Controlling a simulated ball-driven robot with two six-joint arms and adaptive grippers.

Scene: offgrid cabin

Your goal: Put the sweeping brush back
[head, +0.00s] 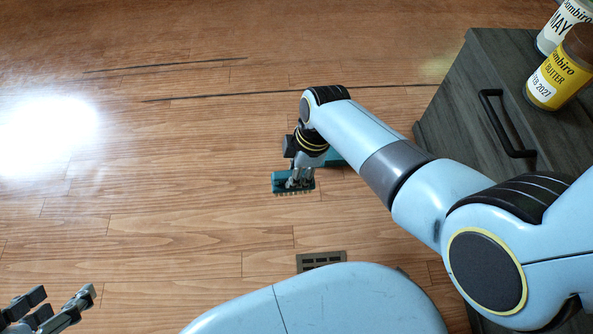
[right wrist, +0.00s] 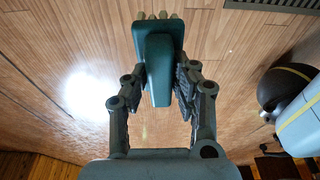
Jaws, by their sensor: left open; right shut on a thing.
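The sweeping brush (head: 279,183) is teal with pale bristles and shows low near the wooden floor in the middle of the head view. In the right wrist view the brush (right wrist: 157,55) lies between the two fingers. My right gripper (head: 301,180) is shut on it; the right wrist view shows the fingers (right wrist: 160,85) on both sides of its teal body. The gripper and arm hide part of the brush in the head view. I cannot tell whether the brush touches the floor. My left gripper (head: 62,305) is open and empty at the bottom left of the head view.
A dark grey wooden cabinet (head: 462,100) with a black handle stands at the right, with a yellow-labelled jar (head: 558,80) and a white-labelled jar (head: 562,22) on top. A floor vent (head: 321,260) lies below the brush. The floor at left is clear.

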